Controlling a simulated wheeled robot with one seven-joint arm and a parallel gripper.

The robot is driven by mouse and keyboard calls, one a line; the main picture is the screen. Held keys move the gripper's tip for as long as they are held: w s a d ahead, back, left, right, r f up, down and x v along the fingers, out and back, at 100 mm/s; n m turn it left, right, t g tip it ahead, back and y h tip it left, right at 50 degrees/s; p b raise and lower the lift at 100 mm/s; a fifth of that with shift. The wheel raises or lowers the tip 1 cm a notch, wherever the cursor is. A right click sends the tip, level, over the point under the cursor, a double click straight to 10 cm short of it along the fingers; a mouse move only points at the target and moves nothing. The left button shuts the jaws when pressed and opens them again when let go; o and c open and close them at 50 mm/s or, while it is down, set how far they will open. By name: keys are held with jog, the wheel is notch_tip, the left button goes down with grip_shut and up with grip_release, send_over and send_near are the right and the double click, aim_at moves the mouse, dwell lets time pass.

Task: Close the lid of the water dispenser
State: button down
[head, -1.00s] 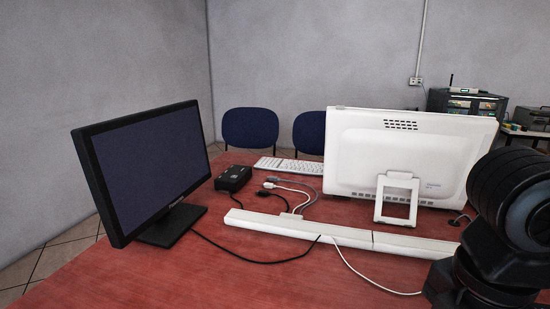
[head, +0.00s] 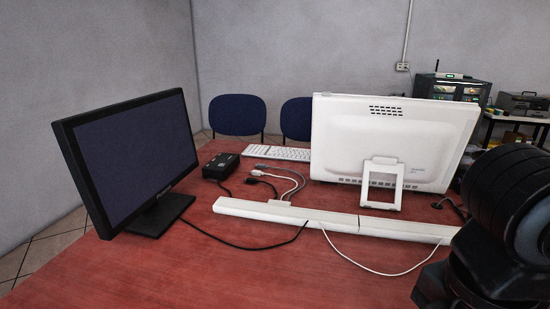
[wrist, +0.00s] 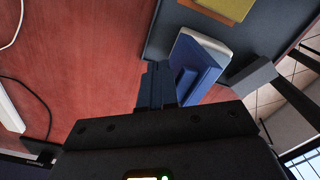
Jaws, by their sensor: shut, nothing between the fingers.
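I see no water dispenser or lid that I can make out in either view. My gripper (wrist: 157,78) shows in the wrist view with its dark fingers shut and empty, over or near the red table (wrist: 95,60). A blue block-like thing with a pale edge (wrist: 193,49) lies just beyond the fingers in the wrist view; I cannot tell what it is or whether they touch. In the head view a dark part of my arm fills the lower right, and the gripper is not visible there.
The red desk (head: 200,268) carries a black monitor (head: 130,150), a white all-in-one computer (head: 390,140), a power strip (head: 330,221), loose cables and a black box (head: 221,165). Blue chairs (head: 237,115) stand behind. A dark device (head: 452,88) and a grey device (head: 523,103) stand back right.

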jog(key=shift+s+a+r, duration=0.1)
jog(key=shift+s+a, duration=0.15)
jog(key=shift+s, duration=0.5)
jog(key=shift+s+a+r, duration=0.1)
jog(key=shift+s+a, duration=0.1)
jog(key=shift+s, duration=0.5)
jog(key=shift+s+p, duration=0.25)
jog(key=shift+p, duration=0.5)
jog(key=shift+s+a+p, duration=0.25)
jog(key=shift+s+p, duration=0.35)
jog(key=shift+p, duration=0.65)
jog(key=shift+s+a+p, duration=0.2)
jog(key=shift+s+p, duration=0.35)
jog(key=shift+p, duration=0.7)
jog(key=shift+r, duration=0.2)
notch_tip(320, 180, up, 6)
jog(key=p, duration=0.5)
jog(key=shift+f, duration=0.1)
